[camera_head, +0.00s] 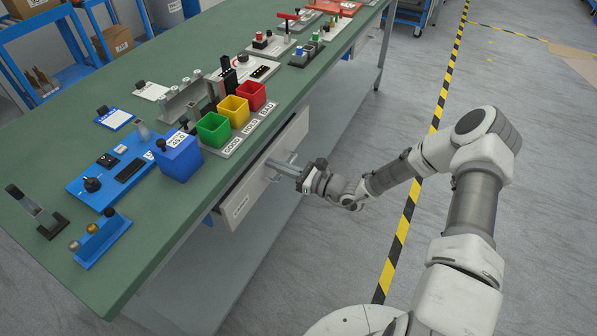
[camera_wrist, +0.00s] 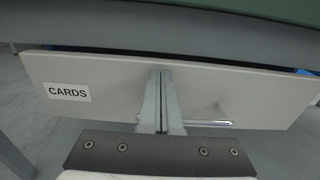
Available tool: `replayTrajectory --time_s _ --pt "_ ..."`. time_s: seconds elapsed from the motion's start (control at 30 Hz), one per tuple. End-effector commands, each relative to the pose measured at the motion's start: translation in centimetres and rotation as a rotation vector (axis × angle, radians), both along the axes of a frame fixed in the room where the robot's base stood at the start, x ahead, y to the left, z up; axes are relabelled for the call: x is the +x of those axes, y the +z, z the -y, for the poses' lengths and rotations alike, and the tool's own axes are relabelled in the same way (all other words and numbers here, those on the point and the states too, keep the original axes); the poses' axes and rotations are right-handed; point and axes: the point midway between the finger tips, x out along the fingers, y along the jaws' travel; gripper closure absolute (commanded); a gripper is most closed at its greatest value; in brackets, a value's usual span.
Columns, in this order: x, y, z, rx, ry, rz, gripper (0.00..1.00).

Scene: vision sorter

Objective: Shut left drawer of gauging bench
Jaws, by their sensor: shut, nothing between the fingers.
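The gauging bench (camera_head: 105,255) has a green top and runs from lower left to upper right in the head view. Its drawer (camera_head: 240,198) has a pale front and stands out a little from under the top. In the wrist view this drawer (camera_wrist: 110,72) carries a CARDS label, and blue shows behind its top edge. A metal bar handle (camera_wrist: 208,123) is right of the fingers. My gripper (camera_head: 271,164) is shut and empty, pointing at the drawer front. In the wrist view my gripper (camera_wrist: 161,74) is over the middle of the front; contact is unclear.
Green (camera_head: 213,130), yellow (camera_head: 234,112) and red (camera_head: 251,96) bins stand on the bench above the drawer. A blue device (camera_head: 178,158) stands beside them. Grey floor with a striped yellow-black line (camera_head: 411,208) lies open on the right.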

Motion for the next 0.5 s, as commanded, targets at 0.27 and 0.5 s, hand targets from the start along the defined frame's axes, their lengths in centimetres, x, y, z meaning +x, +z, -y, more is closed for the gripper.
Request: replayTrajectory --time_s 0.27,0.5 --pt "1.8 0.0 -3.2 0.0 0.001 0.0 1.0" --pt "2.4 0.0 -4.0 0.0 0.0 0.001 1.0"
